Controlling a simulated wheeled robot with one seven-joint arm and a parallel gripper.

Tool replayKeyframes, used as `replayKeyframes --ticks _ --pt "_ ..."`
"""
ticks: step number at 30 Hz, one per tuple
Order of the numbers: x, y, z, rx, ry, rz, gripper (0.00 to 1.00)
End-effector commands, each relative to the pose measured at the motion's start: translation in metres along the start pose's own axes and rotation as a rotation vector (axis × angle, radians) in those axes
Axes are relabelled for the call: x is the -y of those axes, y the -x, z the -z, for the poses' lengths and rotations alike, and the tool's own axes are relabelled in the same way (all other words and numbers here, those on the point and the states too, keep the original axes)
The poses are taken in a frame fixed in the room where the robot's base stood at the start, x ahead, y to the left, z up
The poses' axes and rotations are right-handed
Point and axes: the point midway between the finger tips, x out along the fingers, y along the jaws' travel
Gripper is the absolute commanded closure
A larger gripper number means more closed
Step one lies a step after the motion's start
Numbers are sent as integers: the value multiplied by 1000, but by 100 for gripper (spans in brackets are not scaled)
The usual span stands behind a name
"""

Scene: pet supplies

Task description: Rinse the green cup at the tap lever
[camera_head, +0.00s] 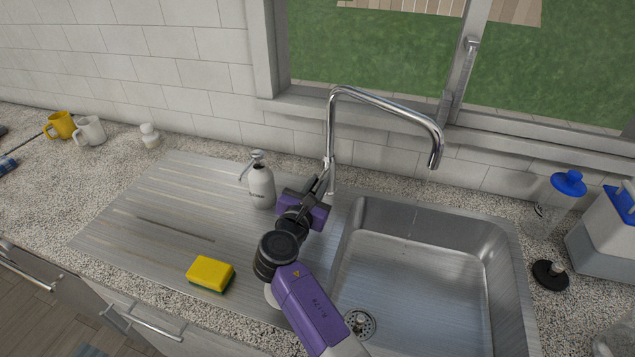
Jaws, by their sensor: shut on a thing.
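The chrome tap (331,125) stands behind the sink, its curved spout reaching right over the basin. My gripper (326,178) is at the base of the tap and is shut on the tap lever, which is mostly hidden by the fingers. A faint thin streak, perhaps water, shows below the spout. I see no green cup in this view; my arm covers part of the drainboard and the sink's left edge.
The steel basin (440,290) looks empty, with a drain at lower left. On the drainboard (150,215) are a soap dispenser (262,187) beside my gripper and a yellow sponge (210,272). Yellow (62,125) and white (90,130) mugs stand far left. A blue-lidded container (556,205) stands right.

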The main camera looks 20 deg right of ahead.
Motion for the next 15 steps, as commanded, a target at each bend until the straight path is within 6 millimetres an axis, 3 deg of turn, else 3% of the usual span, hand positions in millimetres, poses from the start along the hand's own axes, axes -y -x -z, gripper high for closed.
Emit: replayKeyframes --ticks 3,4,7,15 --pt "0 0 1 0 0 1 100" --pt "0 0 1 0 0 1 82" --pt "0 0 1 0 0 1 62" --pt "0 0 0 0 0 0 62"
